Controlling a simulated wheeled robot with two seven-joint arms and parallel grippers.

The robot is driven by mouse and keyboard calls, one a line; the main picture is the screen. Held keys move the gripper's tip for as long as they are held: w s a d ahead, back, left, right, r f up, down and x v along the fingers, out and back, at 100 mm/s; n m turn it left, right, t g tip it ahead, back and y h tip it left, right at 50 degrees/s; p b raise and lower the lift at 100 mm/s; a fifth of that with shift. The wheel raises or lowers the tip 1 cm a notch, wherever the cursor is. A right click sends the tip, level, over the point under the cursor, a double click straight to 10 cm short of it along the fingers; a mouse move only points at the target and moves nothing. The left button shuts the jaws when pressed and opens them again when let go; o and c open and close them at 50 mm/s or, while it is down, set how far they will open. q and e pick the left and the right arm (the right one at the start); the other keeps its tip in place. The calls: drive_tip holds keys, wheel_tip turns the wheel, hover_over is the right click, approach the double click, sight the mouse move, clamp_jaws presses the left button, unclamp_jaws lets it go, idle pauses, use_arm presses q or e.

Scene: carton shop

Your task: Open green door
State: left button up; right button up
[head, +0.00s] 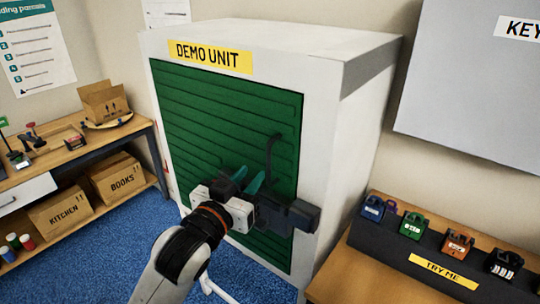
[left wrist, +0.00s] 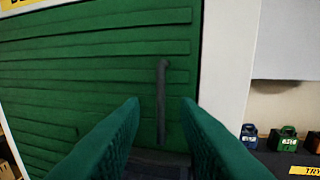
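The green door (head: 215,115) is a ribbed panel in the white "DEMO UNIT" cabinet (head: 345,130); it looks shut in its frame. A dark upright bar handle (head: 270,155) is on its right side. A dark block (head: 300,216) lies across the lower right door edge and frame, partly behind my gripper. My left gripper (head: 251,176) is in front of the door, fingers apart and empty. In the left wrist view the handle (left wrist: 161,100) shows between the open teal fingertips (left wrist: 160,112); I cannot tell whether they reach around it. My right gripper is not in view.
At right, a wooden table (head: 365,288) carries a "TRY ME" stand with several coloured padlocks (head: 411,225). At left, a bench (head: 75,160) holds small items, with cartons (head: 118,180) on its lower shelf. Blue carpet (head: 90,255) lies clear between bench and cabinet.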

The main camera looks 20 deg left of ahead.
sight(268, 157)
use_arm(q)
drive_tip(key=w, duration=0.2)
drive_tip(key=w+d+p, duration=0.1)
drive_tip(key=w, duration=0.2)
drive_tip(key=w+p, duration=0.1)
drive_tip(key=w, duration=0.2)
drive_tip(key=shift+d, duration=0.2)
drive_tip(key=shift+w+d, duration=0.1)
drive_tip(key=shift+w, duration=0.5)
drive_tip(key=shift+f, duration=0.1)
clamp_jaws()
